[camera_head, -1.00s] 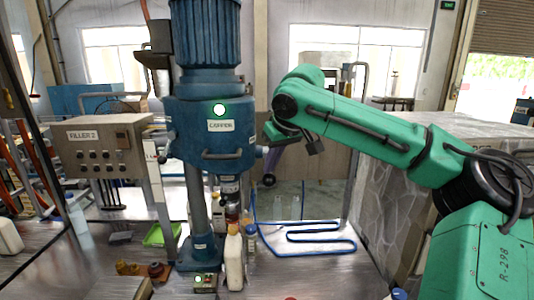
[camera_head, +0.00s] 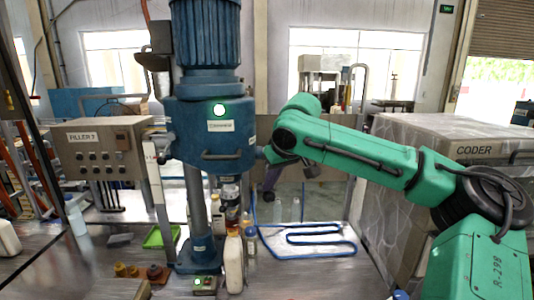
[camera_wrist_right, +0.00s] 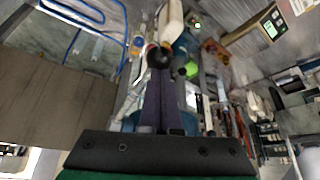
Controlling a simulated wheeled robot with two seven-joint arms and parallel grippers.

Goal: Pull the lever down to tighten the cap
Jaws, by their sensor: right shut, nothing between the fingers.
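The blue capper machine (camera_head: 210,128) stands left of centre in the head view, with a lit green lamp on its front. Its lever ends in a dark ball knob (camera_head: 268,195) at the machine's right side; the knob also shows in the wrist view (camera_wrist_right: 158,56). My right gripper (camera_head: 271,181) is partly hidden behind its own wrist in the head view. Its purple fingers (camera_wrist_right: 160,78) are shut and empty, with the tips at the knob; I cannot tell whether they touch it. A bottle (camera_head: 230,205) stands under the capping head. My left gripper is out of view.
A white jug (camera_head: 234,262) and a blue-capped bottle (camera_head: 251,242) stand in front of the capper. A small box with a green light (camera_head: 204,285) is at its base. A blue tube frame (camera_head: 310,240) lies to the right. The coder (camera_head: 470,150) stands beside my right arm.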

